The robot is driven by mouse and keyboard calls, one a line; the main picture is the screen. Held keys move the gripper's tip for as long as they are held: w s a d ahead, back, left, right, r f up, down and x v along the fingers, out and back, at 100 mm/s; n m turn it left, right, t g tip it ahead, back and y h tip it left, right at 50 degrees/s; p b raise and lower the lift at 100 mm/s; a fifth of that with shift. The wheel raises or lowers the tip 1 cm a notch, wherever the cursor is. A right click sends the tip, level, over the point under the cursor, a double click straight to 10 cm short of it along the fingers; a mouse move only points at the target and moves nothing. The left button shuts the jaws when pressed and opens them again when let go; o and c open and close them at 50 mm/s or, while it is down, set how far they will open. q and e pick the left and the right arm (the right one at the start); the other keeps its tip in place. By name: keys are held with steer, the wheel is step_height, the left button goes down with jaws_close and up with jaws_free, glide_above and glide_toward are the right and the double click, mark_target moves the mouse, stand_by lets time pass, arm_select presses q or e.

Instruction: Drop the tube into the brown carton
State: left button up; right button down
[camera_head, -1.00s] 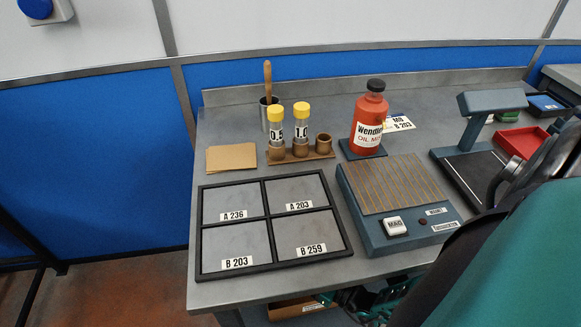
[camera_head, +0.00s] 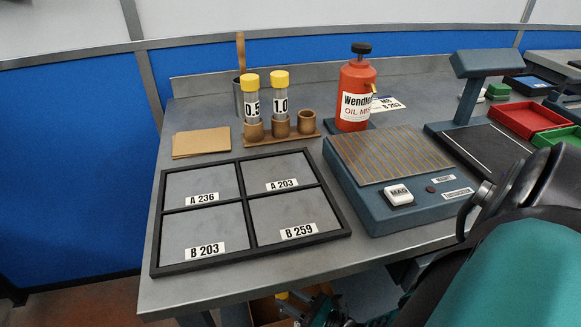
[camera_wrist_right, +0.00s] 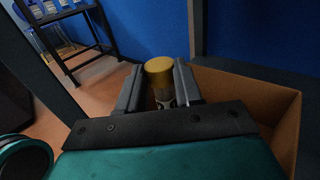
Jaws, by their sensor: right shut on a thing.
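My right gripper (camera_wrist_right: 158,78) is shut on a tube with a yellow cap (camera_wrist_right: 158,66). In the right wrist view the cap sits between the two fingers, and a bit of the tube's label shows below it. The brown carton (camera_wrist_right: 250,88) is open, and its walls rise beside and behind the fingers at the right. In the head view the carton (camera_head: 262,312) shows only in part, low under the bench's front edge. The held tube's yellow cap (camera_head: 282,296) shows there over the carton. Whether the tube's lower end is inside the carton is hidden. My left gripper is not in view.
On the bench (camera_head: 150,300) a rack (camera_head: 290,138) holds two yellow-capped tubes, with one holder empty. A black divided tray (camera_head: 252,258), a blue device (camera_head: 375,215) and a red bottle (camera_head: 352,100) stand nearby. The bench edge overhangs near the carton.

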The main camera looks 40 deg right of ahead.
step_height(320, 180, down, 4)
steer(key=b, duration=0.4)
steer(key=shift+f, duration=0.15)
steer(key=c, duration=0.8)
jaws_free()
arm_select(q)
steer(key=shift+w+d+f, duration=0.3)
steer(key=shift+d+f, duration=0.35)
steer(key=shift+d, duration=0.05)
arm_select(e)
steer(key=shift+o, duration=0.2)
steer(key=v, duration=0.7)
steer(key=shift+s, duration=0.2)
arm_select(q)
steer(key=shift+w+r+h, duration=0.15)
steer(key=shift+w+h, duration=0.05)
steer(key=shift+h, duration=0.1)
arm_select(e)
steer(key=shift+d, duration=0.1)
